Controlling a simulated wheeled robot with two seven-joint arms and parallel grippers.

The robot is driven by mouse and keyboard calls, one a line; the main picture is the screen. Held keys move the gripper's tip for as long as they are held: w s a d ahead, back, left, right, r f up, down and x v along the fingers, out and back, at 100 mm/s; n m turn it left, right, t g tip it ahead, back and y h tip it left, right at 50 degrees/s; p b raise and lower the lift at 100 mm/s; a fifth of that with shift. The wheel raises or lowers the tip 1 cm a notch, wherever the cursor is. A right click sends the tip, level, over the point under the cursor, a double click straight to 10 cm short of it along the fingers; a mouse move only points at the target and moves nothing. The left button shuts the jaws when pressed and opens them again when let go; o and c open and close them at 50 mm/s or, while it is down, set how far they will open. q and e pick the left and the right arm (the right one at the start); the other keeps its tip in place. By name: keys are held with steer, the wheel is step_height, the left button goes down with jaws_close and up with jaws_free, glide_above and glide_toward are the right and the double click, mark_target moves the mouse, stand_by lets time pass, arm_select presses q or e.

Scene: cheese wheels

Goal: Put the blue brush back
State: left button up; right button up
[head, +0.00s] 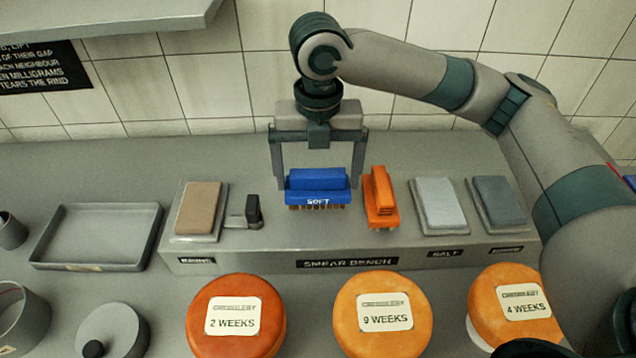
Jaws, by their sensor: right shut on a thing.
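The blue brush (318,185), marked "SOFT", is upright with its bristles down, over the raised grey bench (280,245) marked "SMEAR BENCH". My right gripper (319,175) comes down from above and is shut on the blue brush, one finger at each end. I cannot tell whether the bristles touch the bench top. An orange brush (380,197) stands on the bench just right of the blue brush. My left gripper is not in view.
On the bench are a tan block (201,208), a small dark item (252,208), and two grey blocks (440,203) (500,200). Cheese wheels (236,315) (382,313) (512,304) stand in front. An empty tray (97,235) lies left.

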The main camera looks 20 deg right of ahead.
mark_target(318, 186)
step_height(318, 186, down, 2)
steer(key=shift+f+p, duration=0.1)
steer(key=shift+p, duration=0.2)
steer(key=shift+f, duration=0.45)
steer(key=shift+f, duration=0.1)
steer(key=o, duration=0.7)
